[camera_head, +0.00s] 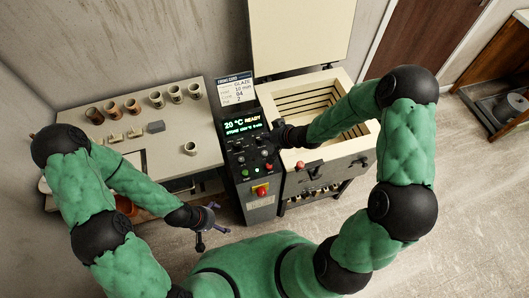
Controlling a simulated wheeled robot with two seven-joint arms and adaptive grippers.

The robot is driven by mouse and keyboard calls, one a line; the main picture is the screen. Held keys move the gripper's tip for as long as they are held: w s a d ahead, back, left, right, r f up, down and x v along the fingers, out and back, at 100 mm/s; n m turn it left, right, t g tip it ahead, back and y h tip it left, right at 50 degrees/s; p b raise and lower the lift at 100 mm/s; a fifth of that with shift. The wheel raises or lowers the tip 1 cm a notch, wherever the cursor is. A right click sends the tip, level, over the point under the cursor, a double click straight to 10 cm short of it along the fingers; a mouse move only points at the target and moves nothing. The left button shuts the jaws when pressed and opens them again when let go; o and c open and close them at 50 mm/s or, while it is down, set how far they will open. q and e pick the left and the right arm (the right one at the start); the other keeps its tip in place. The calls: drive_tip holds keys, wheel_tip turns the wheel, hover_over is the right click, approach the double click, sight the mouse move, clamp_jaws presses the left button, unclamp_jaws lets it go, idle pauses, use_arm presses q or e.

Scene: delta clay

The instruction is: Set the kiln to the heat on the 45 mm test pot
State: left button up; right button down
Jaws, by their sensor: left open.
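The kiln (345,150) stands open at centre right, its lid (300,35) raised. Its black control panel (238,150) is on the left side; the display (245,125) reads 20 °C READY, with smaller text below it that I cannot read surely. Several small test pots (133,106), brown to beige, stand in a row on the table, and one beige pot (190,149) stands apart nearer the panel. Their sizes are not readable. My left gripper (206,234) is open and empty, low in front of the table. My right gripper (279,136) is at the panel's right edge, its fingers mostly hidden.
A grey block (155,127) and small pale pieces lie on the table (195,105). The panel carries a red stop button (261,190). A wooden shelf (490,95) is far right. Floor between is free.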

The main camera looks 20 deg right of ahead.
drive_tip(key=b, duration=0.8)
hover_over(266, 153)
drive_tip(key=shift+d+f, duration=0.1)
drive_tip(key=shift+f, duration=4.25)
drive_tip(key=shift+f, duration=0.2)
drive_tip(key=shift+f, duration=0.2)
drive_tip(key=shift+f+b, duration=0.45)
drive_tip(key=shift+f, duration=0.05)
drive_tip(key=shift+r, duration=0.1)
drive_tip(key=shift+r+p, duration=0.8)
drive_tip(key=shift+p, duration=0.15)
drive_tip(key=shift+r, duration=0.1)
